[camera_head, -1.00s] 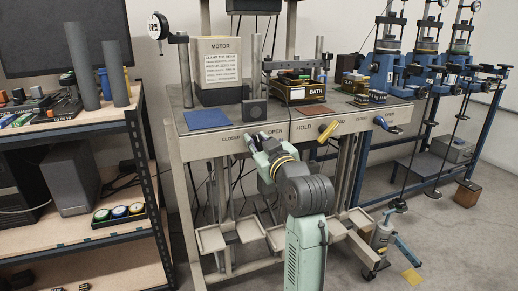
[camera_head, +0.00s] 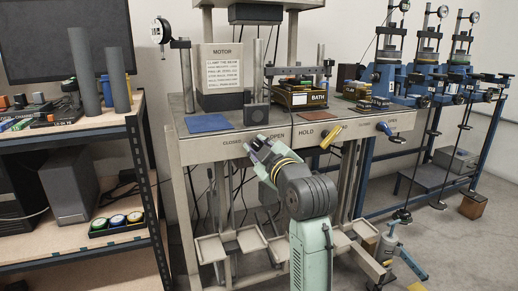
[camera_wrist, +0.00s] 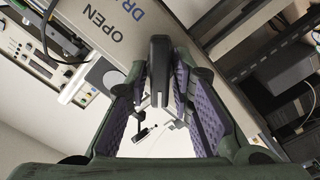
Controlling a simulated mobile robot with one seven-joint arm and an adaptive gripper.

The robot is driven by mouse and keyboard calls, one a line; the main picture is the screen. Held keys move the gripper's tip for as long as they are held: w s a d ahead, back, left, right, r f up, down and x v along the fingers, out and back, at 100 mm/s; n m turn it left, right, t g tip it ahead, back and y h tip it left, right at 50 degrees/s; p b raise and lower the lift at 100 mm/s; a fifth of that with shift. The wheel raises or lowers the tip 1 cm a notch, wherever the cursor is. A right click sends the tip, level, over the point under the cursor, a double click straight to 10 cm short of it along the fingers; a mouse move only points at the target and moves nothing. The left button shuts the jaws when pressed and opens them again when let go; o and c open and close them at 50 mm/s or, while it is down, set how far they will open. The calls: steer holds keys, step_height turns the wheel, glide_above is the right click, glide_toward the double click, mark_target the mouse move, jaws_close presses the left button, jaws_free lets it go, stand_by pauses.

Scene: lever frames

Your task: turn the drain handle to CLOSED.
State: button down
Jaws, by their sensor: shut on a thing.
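The drain handle is a dark bar (camera_wrist: 158,70) between my fingers in the wrist view, next to the panel lettering "OPEN" and "DR". My gripper (camera_wrist: 160,95) is shut on it, with purple ribbed pads on both sides. In the head view my gripper (camera_head: 257,147) is at the front panel (camera_head: 220,149) of the bench, between the "CLOSED" and "OPEN" labels. There the handle is mostly hidden by my fingers, so its exact angle is hard to tell.
A yellow handle (camera_head: 331,137) sits right of the "HOLD" label, and a blue handle (camera_head: 389,131) is farther right. Bench legs and small trays (camera_head: 210,249) are below. A shelf unit (camera_head: 80,137) stands at left.

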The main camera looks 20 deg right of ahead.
steer(key=c, duration=1.6)
jaws_free()
steer(key=shift+s, duration=0.15)
steer(key=s, duration=1.1)
steer(key=shift+s+d, duration=0.2)
steer(key=shift+s, duration=0.2)
